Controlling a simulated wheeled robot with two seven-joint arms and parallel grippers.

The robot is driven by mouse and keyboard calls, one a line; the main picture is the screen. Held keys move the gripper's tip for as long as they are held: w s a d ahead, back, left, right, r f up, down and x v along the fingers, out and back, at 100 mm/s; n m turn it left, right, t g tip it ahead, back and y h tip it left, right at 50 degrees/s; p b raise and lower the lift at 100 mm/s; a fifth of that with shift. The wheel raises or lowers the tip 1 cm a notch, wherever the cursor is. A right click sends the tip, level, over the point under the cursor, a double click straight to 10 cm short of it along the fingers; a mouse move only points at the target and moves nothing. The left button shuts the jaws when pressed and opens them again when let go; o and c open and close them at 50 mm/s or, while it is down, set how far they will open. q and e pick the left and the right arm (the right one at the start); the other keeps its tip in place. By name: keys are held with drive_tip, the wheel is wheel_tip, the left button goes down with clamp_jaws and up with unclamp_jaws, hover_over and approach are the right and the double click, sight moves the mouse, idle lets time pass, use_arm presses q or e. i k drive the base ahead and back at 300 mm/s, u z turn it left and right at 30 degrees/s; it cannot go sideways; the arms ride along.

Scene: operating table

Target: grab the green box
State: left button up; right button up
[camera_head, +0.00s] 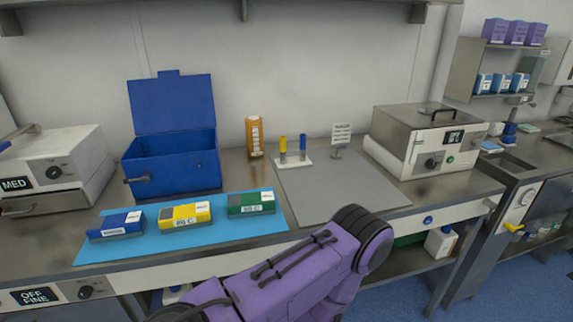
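The green box (252,203) lies at the right end of a light blue mat on the counter, with a white label on its front. A yellow box (185,216) and a blue box (117,225) lie to its left on the same blue mat (165,245). Neither of my grippers shows in this view. A purple link of my arm crosses the bottom middle, in front of the counter edge and below the green box. The green box is fully visible and nothing touches it from above.
An open blue bin (172,165) stands behind the mat. An orange bottle (254,138) and a small rack (292,160) with yellow and blue tubes stand behind. Machines stand at the left (58,165) and right (425,140).

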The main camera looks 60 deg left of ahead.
sight(253, 204)
drive_tip(key=z, duration=0.05)
drive_tip(key=i, duration=0.15)
drive_tip(key=u, duration=1.35)
